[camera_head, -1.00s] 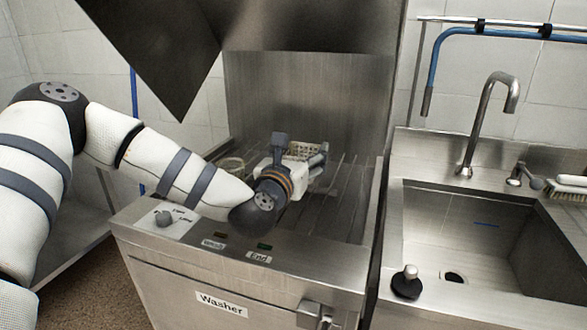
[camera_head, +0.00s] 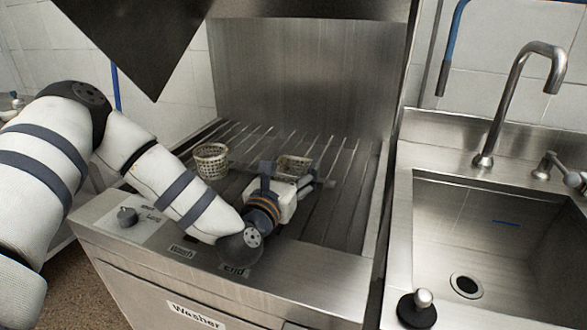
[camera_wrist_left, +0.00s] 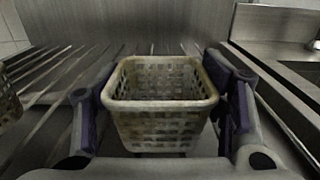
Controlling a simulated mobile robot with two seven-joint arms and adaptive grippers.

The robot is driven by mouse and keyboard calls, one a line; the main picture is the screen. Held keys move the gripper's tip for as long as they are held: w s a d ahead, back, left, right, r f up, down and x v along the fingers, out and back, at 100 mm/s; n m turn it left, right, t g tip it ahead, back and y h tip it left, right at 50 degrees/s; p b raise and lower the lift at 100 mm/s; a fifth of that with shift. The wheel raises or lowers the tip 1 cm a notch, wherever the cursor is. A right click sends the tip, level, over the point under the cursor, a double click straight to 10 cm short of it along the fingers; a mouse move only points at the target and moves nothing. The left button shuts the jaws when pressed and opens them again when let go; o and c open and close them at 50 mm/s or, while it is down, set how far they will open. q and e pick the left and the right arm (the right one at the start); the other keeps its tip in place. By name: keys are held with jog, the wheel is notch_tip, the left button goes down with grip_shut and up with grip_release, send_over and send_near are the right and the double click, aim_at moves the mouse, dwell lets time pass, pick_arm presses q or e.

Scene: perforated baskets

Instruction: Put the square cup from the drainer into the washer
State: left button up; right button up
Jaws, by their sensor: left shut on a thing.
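The square cup (camera_head: 293,163) is a pale yellow, perforated basket with a square rim. My left gripper (camera_head: 288,176) is shut on it, with one finger at each side, over the slatted rack of the washer (camera_head: 345,225). In the left wrist view the cup (camera_wrist_left: 160,115) is upright between the two dark fingers, its open top showing. My gripper and wrist hide its lower part in the head view, so I cannot tell whether it touches the rack. My right gripper is not in view.
A round perforated cup (camera_head: 211,162) stands on the rack to the left; part of it shows in the left wrist view (camera_wrist_left: 8,100). The raised hood (camera_head: 140,35) hangs above. The sink (camera_head: 490,235) with its tap (camera_head: 520,70) is to the right. The rack's right side is clear.

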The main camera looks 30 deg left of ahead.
pick_arm(q)
jog(key=o, duration=1)
jog(key=shift+f, duration=0.15)
jog(key=shift+c, duration=0.2)
jog(key=shift+r, duration=0.25)
jog(key=v, duration=1.2)
jog(key=shift+r+p, duration=0.1)
jog(key=shift+p, duration=0.2)
